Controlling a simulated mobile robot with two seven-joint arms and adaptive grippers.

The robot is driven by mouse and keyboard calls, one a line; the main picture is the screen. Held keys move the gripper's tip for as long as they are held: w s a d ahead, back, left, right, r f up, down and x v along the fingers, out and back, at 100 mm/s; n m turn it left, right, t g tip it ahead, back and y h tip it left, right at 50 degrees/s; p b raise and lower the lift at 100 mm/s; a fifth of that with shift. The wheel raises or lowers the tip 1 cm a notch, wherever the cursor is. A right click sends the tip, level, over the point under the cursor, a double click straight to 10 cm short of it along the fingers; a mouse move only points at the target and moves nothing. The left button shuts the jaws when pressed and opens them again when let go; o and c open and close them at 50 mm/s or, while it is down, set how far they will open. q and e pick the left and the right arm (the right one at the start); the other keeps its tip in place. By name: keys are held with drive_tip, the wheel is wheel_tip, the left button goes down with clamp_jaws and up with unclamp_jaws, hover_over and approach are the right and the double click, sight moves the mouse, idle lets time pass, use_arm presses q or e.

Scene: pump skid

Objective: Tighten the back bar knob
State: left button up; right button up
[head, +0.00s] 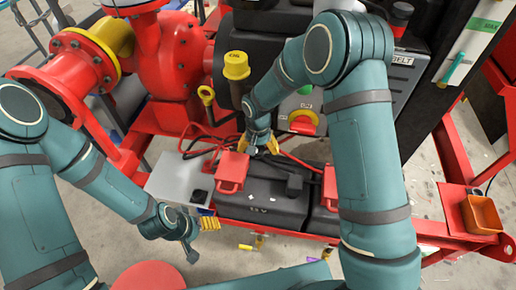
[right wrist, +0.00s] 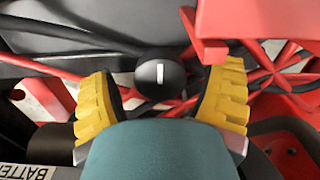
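A round black knob (right wrist: 160,76) with a white line on top shows in the right wrist view; it appears to be the back bar knob. The white line runs nearly up and down in the picture. My right gripper (right wrist: 160,100) is open, with one yellow ribbed finger on each side of the knob and a gap on both sides. In the head view my right gripper (head: 260,143) points down behind the black battery (head: 262,205), and the knob is hidden there. My left gripper (head: 186,240) hangs low at the left; its fingers are unclear.
Red clamps (head: 232,172) sit on the battery, with red and black cables close around my right gripper. A grey box (head: 178,180) is left of the battery. A yellow-capped post (head: 236,66) and a red-yellow switch (head: 303,122) stand behind. An orange bin (head: 482,215) is at right.

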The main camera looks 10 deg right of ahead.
drive_tip(key=shift+r, duration=0.1)
wheel_tip(320, 180, up, 12)
idle(0.6)
idle(0.4)
